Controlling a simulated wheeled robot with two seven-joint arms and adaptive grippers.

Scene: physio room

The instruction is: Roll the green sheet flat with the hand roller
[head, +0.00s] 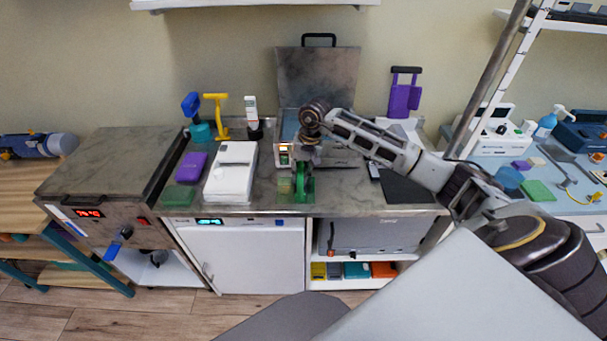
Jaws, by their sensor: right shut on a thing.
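My right gripper (305,158) reaches in from the right over the middle of the counter and points down. It is shut on a green upright tool (304,187), which looks like the hand roller; the gripper partly hides its top. The tool's lower end is at the counter top, near the front edge. A small green patch (285,187) shows just left of it, perhaps the green sheet; I cannot tell whether the tool touches it. Another flat green piece (179,196) lies at the counter's left front. My left gripper is not in view.
A white device (232,172) and a purple block (191,167) stand left of the tool. A metal box with a raised lid (318,78) is behind the gripper. A dark flat pad (405,188) lies to the right. A slanted metal post (490,80) rises at the right.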

